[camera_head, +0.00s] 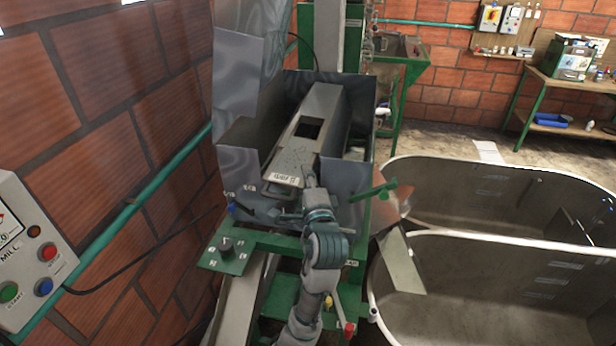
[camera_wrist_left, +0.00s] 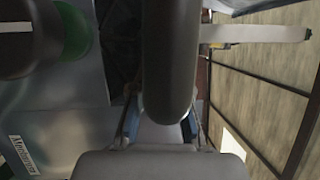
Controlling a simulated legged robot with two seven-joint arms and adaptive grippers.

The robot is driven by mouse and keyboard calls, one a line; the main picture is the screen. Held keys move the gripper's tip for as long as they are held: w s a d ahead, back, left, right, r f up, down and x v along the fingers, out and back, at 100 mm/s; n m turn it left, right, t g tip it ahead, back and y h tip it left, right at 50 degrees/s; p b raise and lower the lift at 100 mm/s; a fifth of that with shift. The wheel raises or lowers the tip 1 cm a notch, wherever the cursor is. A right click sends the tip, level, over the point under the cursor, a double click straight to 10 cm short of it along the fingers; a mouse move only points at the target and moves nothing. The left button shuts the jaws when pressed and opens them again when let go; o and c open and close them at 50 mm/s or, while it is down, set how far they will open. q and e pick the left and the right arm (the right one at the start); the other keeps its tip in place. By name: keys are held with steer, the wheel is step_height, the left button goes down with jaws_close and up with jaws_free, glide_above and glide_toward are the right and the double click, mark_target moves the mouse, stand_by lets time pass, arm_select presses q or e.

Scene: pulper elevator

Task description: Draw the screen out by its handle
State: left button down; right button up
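The screen (camera_head: 288,150) appears to be the long grey metal piece with a square opening, lying sloped in the grey sheet-metal housing (camera_head: 237,170). A small white label (camera_head: 285,179) is on its near end. My left gripper (camera_head: 307,194) is at the front of the housing, just below and right of that label. Its fingers are small and partly hidden, and I cannot make out the handle there. In the left wrist view a dark rounded bar (camera_wrist_left: 170,60) fills the middle, and I cannot tell what it belongs to. My right gripper is not in view.
A green lever (camera_head: 368,193) sticks out right of my left gripper. A green frame (camera_head: 270,240) carries the machine. Large metal tubs (camera_head: 480,240) stand at right. A control box (camera_head: 33,250) and brick wall are at left. A workbench (camera_head: 560,95) stands at the back right.

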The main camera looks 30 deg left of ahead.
mark_target(293, 200)
arm_select(q)
steer(key=shift+a, duration=0.25)
steer(key=shift+s, duration=0.15)
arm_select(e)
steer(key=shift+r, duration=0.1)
arm_select(q)
steer(key=shift+s+d+f, duration=0.1)
steer(key=shift+s+d, duration=0.05)
steer(key=shift+s, duration=0.25)
steer(key=shift+s+d+p, duration=0.1)
steer(key=shift+s+p, duration=0.35)
steer(key=shift+s, duration=0.3)
steer(key=shift+s+d+p, duration=0.3)
steer(key=shift+s+p, duration=0.1)
steer(key=shift+s, duration=0.85)
steer(key=shift+s+d+p, duration=0.3)
steer(key=shift+s+p, duration=0.05)
steer(key=shift+s, duration=0.9)
steer(key=shift+s+d+p, duration=0.3)
steer(key=shift+s+p, duration=0.1)
steer(key=shift+s, duration=0.85)
steer(key=shift+s+d, duration=0.15)
steer(key=shift+s, duration=0.65)
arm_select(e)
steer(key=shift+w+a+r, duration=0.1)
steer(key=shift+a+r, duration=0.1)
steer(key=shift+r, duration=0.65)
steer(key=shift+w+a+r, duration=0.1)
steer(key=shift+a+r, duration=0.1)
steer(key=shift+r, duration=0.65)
